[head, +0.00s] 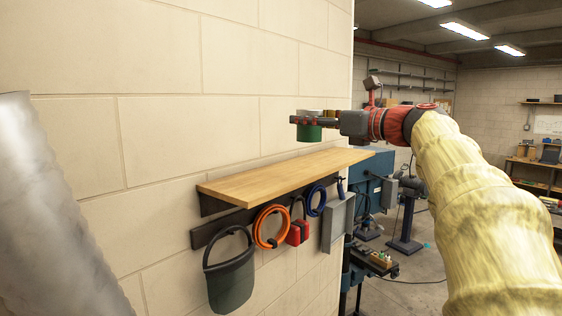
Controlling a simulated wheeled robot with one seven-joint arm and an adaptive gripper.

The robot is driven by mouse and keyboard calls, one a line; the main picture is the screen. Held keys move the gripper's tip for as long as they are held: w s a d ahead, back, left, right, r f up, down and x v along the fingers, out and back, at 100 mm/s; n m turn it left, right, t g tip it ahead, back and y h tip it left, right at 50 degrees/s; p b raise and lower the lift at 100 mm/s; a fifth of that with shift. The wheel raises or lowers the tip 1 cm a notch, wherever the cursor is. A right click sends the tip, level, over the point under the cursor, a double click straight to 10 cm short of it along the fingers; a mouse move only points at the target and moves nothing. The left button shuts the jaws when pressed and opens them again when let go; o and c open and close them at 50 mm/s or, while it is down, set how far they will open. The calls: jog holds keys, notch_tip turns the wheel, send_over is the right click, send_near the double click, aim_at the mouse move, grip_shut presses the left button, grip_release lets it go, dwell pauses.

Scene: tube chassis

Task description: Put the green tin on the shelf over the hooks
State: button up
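The green tin (310,132) is in the head view, held upright between the fingers of my gripper (312,119). My gripper is shut on it and holds it above the wooden shelf (270,175), with a visible gap between the tin's bottom and the board. The shelf is fixed to the light block wall and its top looks bare. Below it is a dark hook rail (212,229). The hooks are mostly hidden by what hangs from them.
A dark grey bucket bag (230,281), an orange coil (262,241), a red padlock-like item (295,234) and a blue coil (317,203) hang below the shelf. Blue machinery (370,180) stands beyond the shelf's far end.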

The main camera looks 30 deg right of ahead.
jog(key=w+a+f, duration=0.1)
jog(key=w+f, duration=0.1)
jog(key=w, duration=0.1)
jog(key=w+a+f, duration=0.2)
jog(key=w+f, duration=0.1)
jog(key=w+a+f+p, duration=0.1)
jog(key=w+a+f, duration=0.1)
jog(key=shift+w+a+f, duration=0.15)
jog(key=shift+w+f, duration=0.15)
jog(key=shift+w, duration=0.1)
jog(key=f, duration=0.3)
jog(key=shift+w+a+p, duration=0.1)
jog(key=shift+w+p, duration=0.15)
jog(key=shift+p, duration=0.1)
jog(key=shift+f, duration=0.4)
jog(key=shift+f, duration=0.1)
jog(key=shift+f, duration=0.15)
jog(key=o, duration=1.2)
jog(key=shift+o, duration=0.6)
